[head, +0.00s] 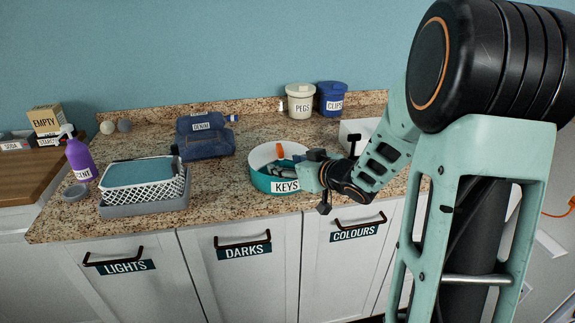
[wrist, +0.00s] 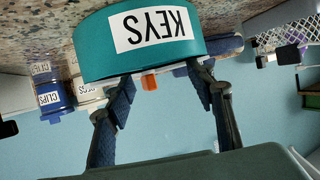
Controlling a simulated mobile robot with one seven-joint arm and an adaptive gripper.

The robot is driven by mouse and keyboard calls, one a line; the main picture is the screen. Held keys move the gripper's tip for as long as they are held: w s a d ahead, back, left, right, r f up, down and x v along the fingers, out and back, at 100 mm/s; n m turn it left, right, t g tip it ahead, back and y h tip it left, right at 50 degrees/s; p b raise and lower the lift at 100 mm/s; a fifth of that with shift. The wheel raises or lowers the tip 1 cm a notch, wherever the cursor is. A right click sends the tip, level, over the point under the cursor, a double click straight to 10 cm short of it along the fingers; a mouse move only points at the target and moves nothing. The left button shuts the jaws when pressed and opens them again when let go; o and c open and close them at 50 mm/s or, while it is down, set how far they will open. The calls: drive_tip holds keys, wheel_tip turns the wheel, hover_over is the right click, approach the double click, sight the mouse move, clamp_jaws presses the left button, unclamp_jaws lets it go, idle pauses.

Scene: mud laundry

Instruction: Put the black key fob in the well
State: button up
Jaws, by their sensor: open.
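The round teal bowl labelled KEYS (head: 262,183) stands near the counter's front edge, with a pale inside. In the wrist view, which is upside down, its teal wall (wrist: 92,52) fills the top middle. My gripper (head: 285,170) is at the bowl's right side, its fingers reaching over the rim in the head view. In the wrist view my gripper (wrist: 160,75) has its two dark fingers spread apart, with nothing seen held between them. An orange item (head: 280,150) shows inside the bowl. I cannot make out the black key fob; the bowl's floor is mostly hidden.
A white basket (head: 150,190) on a grey tray and a purple bottle (head: 80,158) stand left. Folded denim (head: 205,140) lies behind. PEGS (head: 300,108) and CLIPS (head: 332,105) tubs stand at the back. Speckled counter (head: 225,185) between basket and bowl is clear.

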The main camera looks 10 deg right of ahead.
drive_tip(key=shift+r, duration=0.3)
drive_tip(key=p+v, duration=0.3)
drive_tip(key=v, duration=0.9)
drive_tip(key=shift+r, duration=0.4)
drive_tip(key=shift+a, duration=0.1)
